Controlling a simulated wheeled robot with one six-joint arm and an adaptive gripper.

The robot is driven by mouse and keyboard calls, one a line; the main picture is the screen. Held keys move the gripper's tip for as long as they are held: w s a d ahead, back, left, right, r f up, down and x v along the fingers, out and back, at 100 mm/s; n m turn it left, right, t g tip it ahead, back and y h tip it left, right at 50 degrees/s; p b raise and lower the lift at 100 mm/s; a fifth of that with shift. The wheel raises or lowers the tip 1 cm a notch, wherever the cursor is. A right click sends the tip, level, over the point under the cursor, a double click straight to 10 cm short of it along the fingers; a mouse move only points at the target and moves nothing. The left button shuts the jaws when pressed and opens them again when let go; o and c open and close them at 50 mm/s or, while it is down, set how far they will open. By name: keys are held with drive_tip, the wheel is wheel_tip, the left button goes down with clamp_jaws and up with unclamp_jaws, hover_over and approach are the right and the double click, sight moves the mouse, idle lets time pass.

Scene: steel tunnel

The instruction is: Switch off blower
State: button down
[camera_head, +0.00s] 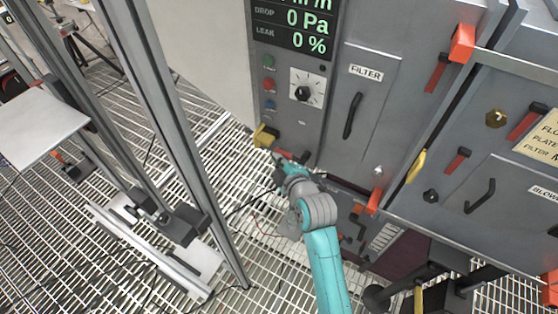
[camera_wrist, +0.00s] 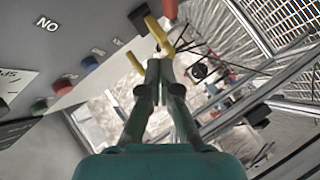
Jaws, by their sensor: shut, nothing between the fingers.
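The grey control panel (camera_head: 318,130) carries a display (camera_head: 292,22) reading 0 Pa and 0 %, its top line cut off. Below are a green button (camera_head: 268,60), a red button (camera_head: 268,83), a blue button (camera_head: 270,103) and a black rotary knob (camera_head: 302,93). A yellow handle (camera_head: 264,136) juts from the panel's lower left corner. In the wrist view, yellow parts (camera_wrist: 156,32) show just beyond my gripper (camera_wrist: 158,64). My gripper (camera_head: 279,161) is shut and empty, just below the handle; contact cannot be told. The wrist view also shows the red button (camera_wrist: 66,80) and blue button (camera_wrist: 90,63).
A FILTER door (camera_head: 362,100) with a black handle adjoins the panel. At right are red levers (camera_head: 437,74), a yellow lever (camera_head: 416,166) and a door with a partly cut-off BLOWE label (camera_head: 545,191). A metal post (camera_head: 170,120) stands left over open grating.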

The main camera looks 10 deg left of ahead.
drive_tip(key=v, duration=0.8)
drive_tip(key=shift+r, duration=0.45)
drive_tip(key=shift+s+f, duration=0.1)
drive_tip(key=s+d+f+m+t+h, duration=0.1)
drive_tip(key=s+d+f+m, duration=0.2)
drive_tip(key=s+d, duration=0.3)
drive_tip(key=s+d+f+m+h, duration=0.2)
drive_tip(key=s+d+f+m, duration=0.25)
drive_tip(key=s, duration=0.25)
drive_tip(key=s+d+f+m+t+h, duration=0.1)
drive_tip(key=s+d+f+m, duration=0.2)
drive_tip(key=s+d, duration=0.35)
drive_tip(key=s+d+r+m+h, duration=0.1)
drive_tip(key=s+d+r+m, duration=0.1)
drive_tip(key=s, duration=0.5)
drive_tip(key=s+d+r+m+h, duration=0.1)
drive_tip(key=s+d+r+m, duration=0.1)
drive_tip(key=s, duration=0.5)
drive_tip(key=s+d+r+m+h, duration=0.1)
drive_tip(key=s+d+r+m, duration=0.1)
drive_tip(key=s, duration=0.5)
drive_tip(key=shift+r+m, duration=0.6)
drive_tip(key=shift+m, duration=0.35)
drive_tip(key=shift+t, duration=0.3)
